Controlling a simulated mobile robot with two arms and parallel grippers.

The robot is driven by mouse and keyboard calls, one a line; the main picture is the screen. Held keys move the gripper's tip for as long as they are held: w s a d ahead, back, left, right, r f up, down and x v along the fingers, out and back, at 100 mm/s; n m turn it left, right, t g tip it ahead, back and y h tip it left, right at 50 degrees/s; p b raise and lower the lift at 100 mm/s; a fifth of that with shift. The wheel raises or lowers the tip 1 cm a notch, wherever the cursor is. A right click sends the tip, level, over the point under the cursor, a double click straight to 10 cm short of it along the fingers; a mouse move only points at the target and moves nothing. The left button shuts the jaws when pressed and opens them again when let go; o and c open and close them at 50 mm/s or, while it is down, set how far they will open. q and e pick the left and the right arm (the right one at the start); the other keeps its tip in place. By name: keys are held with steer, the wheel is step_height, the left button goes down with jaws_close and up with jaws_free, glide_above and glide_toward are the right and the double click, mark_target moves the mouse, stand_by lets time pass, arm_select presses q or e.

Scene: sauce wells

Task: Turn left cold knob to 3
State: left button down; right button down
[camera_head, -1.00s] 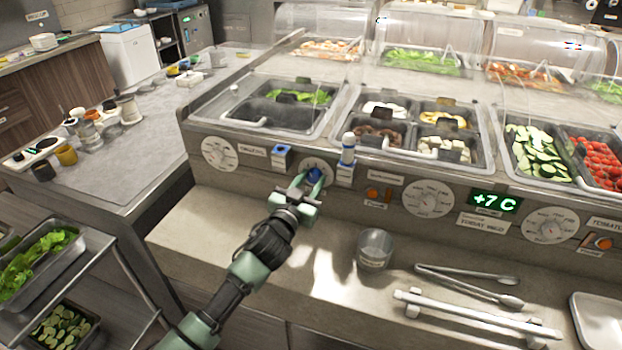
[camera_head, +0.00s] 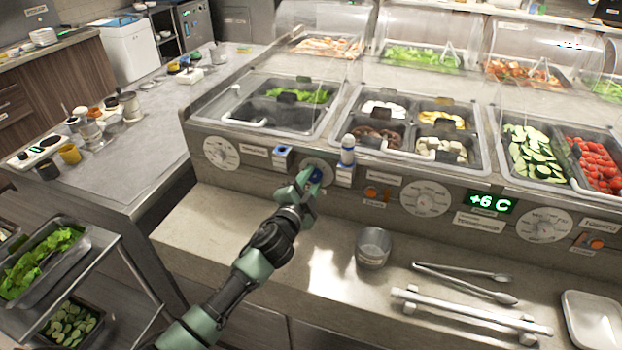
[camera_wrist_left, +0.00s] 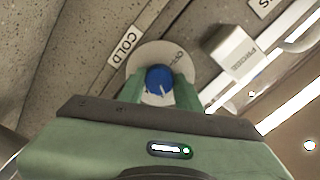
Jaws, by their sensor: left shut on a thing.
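The left cold knob is blue, set on a pale round dial on the counter's front panel; it shows in the head view (camera_head: 315,174) and in the left wrist view (camera_wrist_left: 159,79). A label reading COLD (camera_wrist_left: 125,46) is beside it in the wrist view. My left gripper (camera_head: 312,178) is shut on the knob, its green fingers on either side of it in the wrist view (camera_wrist_left: 158,88). The fingers and wrist cover part of the dial. A green display (camera_head: 490,202) on the panel reads +6 C. My right gripper is not in view.
Small blue-and-white blocks (camera_head: 283,157) flank the knob at the left and right. Clear sneeze guards stand over the food wells above.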

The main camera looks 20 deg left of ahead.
arm_select(q)
steer(key=shift+m, duration=1.6)
steer(key=c, duration=1)
jaws_free()
steer(key=s, duration=0.8)
steer(key=shift+r, duration=0.2)
steer(key=shift+a+f, duration=0.1)
